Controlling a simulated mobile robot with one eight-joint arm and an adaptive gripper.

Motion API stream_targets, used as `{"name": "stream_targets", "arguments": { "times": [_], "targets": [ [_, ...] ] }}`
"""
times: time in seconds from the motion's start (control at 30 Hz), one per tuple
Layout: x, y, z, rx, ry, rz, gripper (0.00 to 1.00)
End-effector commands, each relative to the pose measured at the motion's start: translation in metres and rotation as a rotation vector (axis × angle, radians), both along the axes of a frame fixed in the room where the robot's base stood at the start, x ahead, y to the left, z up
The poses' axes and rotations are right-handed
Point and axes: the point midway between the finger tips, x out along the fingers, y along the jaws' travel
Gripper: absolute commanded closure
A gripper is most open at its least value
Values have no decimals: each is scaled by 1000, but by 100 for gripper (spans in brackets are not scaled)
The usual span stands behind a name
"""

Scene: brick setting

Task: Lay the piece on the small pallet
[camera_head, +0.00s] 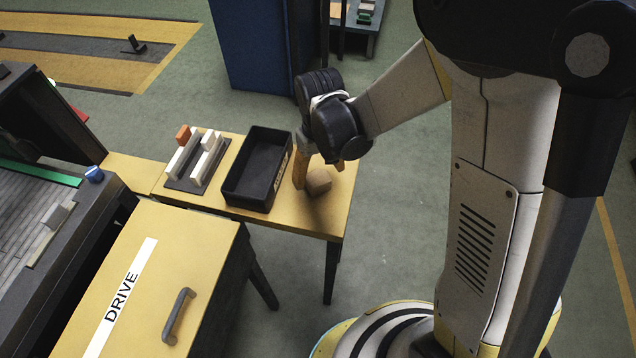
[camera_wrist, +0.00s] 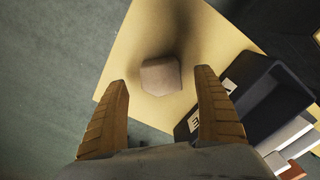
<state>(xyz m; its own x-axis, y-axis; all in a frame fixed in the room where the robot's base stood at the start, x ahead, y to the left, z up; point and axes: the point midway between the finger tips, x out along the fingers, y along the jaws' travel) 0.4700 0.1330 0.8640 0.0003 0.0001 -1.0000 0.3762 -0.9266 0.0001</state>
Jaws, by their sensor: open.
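A small brownish block (camera_head: 319,182), the likely piece, rests on the yellow table near its right end. It also shows in the wrist view (camera_wrist: 161,76), between my fingertips in the picture and with clear gaps on both sides. My gripper (camera_head: 319,174) is open and empty, pointing down over the block; its tan fingers also show in the wrist view (camera_wrist: 161,82). A dark plate (camera_head: 183,184) with white upright rails lies at the table's left; it may be the small pallet, but I cannot tell for certain.
A black open tray (camera_head: 238,196) stands between the dark plate and the block, close to my fingers. An orange block (camera_head: 183,133) sits by the white rails. A yellow cabinet marked DRIVE (camera_head: 195,240) is in front. A blue cabinet (camera_head: 255,50) stands behind.

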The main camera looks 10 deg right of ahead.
Motion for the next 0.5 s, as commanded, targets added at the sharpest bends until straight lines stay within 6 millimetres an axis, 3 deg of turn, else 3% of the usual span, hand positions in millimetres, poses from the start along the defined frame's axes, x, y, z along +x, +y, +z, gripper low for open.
{"name": "stream_targets", "arguments": {
  "times": [0.03, 0.2, 0.43, 0.5],
  "targets": [
    [0, 1, -13, 0, 0, 0, 20],
    [1, 2, -37, 0, 0, 0, 20],
    [1, 2, -37, 0, 0, 0, 20],
    [1, 2, -37, 0, 0, 0, 41]
  ]
}}
